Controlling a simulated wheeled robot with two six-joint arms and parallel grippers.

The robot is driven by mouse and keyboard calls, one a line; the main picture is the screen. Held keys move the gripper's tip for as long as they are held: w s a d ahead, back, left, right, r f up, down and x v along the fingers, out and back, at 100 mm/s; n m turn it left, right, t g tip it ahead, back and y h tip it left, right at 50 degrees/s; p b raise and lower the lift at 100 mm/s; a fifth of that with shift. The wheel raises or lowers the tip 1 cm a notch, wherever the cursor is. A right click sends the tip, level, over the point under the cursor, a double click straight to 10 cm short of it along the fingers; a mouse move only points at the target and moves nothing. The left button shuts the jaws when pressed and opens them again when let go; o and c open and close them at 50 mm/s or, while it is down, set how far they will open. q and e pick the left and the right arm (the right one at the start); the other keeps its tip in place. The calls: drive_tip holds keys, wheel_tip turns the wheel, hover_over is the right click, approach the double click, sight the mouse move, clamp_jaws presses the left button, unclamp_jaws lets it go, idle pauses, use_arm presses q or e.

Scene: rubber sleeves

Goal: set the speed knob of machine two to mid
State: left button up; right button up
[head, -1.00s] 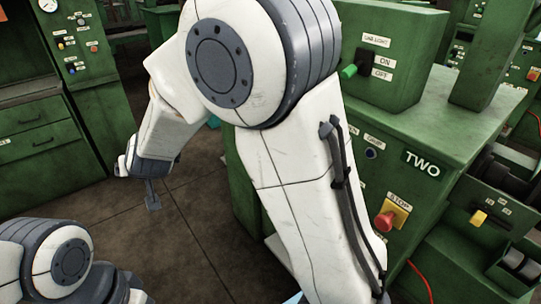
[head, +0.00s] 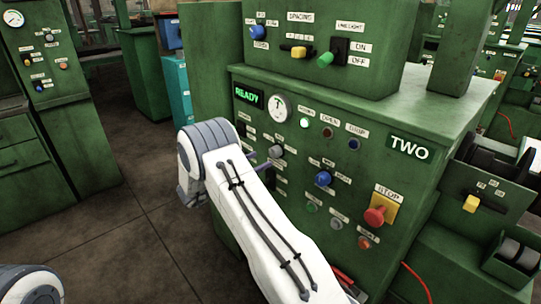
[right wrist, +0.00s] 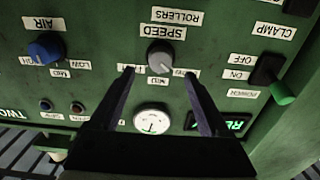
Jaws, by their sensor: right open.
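Machine two's green front panel (head: 400,185) carries the "TWO" label. Its grey speed knob (head: 276,151) sits below the round gauge. In the right wrist view, which is upside down, the speed knob (right wrist: 160,57) is under a "SPEED" label, with small position labels around it, one reading "MID". The knob's exact pointer direction is hard to tell. My right gripper (right wrist: 160,76) is open and empty, its two fingertips apart on either side of the knob's line, facing the panel. In the head view my right gripper (head: 264,167) is mostly hidden behind its arm. My left gripper is out of view.
Close by are the blue air knob (right wrist: 46,48), the green-handled clamp switch (right wrist: 270,80), the gauge (right wrist: 153,118) and the lit "READY" display (head: 248,96). A red stop button (head: 376,215) stands lower right. Open floor (head: 130,240) lies left of the machine.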

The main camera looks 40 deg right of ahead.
sight(272, 154)
drive_tip(key=d, duration=0.6)
drive_tip(key=shift+w, duration=0.3)
clamp_jaws()
drive_tip(key=shift+f+m+b, duration=0.2)
drive_tip(key=shift+m+b, duration=1.05)
drive_tip(key=shift+m, duration=0.15)
drive_tip(key=m+b, duration=0.3)
drive_tip(key=shift+r+m+b, duration=0.15)
drive_tip(key=shift+m+b, duration=1.8)
drive_tip(key=shift+m, duration=0.05)
unclamp_jaws()
